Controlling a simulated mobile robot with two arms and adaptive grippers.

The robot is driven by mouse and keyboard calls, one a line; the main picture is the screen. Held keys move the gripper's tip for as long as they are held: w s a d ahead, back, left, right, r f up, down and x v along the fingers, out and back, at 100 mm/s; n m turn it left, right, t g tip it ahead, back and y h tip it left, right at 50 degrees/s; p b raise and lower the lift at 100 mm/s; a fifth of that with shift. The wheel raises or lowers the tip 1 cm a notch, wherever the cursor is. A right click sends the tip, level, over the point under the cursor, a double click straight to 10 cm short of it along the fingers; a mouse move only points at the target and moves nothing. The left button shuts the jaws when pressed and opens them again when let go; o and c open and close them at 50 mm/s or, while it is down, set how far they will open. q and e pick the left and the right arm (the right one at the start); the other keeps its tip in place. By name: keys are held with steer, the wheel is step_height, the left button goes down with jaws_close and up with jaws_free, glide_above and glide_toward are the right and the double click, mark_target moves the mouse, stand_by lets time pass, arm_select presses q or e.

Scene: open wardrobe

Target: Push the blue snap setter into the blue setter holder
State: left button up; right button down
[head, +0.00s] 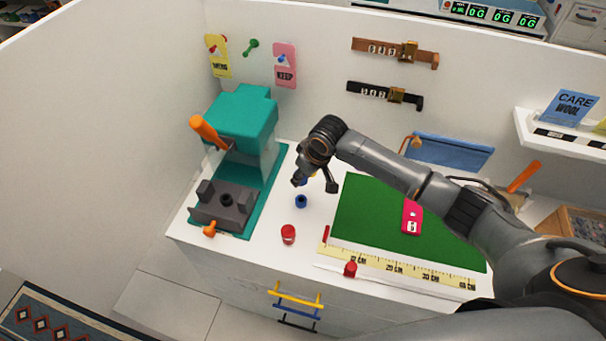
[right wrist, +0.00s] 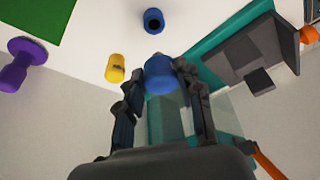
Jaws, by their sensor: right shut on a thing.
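My right gripper (head: 314,183) reaches in from the right over the white worktop, beside the teal press. In the right wrist view its two fingers (right wrist: 161,66) are shut on the blue snap setter (right wrist: 161,78), a short rounded blue piece. The blue setter holder (head: 301,201) is a small dark blue cup with an opening, standing on the worktop just below the gripper in the head view. It also shows in the right wrist view (right wrist: 153,20), beyond the setter and apart from it. My left gripper is not in view.
The teal press (head: 241,120) with an orange lever stands at the left. A red piece (head: 288,233) stands near the front edge. A green mat (head: 370,205) lies right. A yellow piece (right wrist: 115,68) and a purple piece (right wrist: 22,62) are near my right gripper.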

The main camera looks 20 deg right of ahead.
mark_target(306, 180)
steer(key=shift+s+f, duration=0.15)
steer(key=shift+f, duration=0.3)
steer(key=shift+f+b, duration=0.35)
steer(key=shift+f, duration=0.05)
steer(key=shift+f+b, duration=0.45)
steer(key=shift+f, duration=0.45)
steer(key=shift+f+b, duration=0.6)
steer(key=shift+f, duration=0.5)
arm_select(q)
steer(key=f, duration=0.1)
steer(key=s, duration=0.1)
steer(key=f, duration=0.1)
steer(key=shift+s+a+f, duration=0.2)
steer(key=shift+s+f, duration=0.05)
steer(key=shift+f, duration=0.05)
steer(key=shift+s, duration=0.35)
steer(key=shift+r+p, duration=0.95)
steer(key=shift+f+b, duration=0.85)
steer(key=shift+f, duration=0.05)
arm_select(e)
steer(key=shift+f, duration=1.65)
steer(key=c, duration=0.8)
jaws_free()
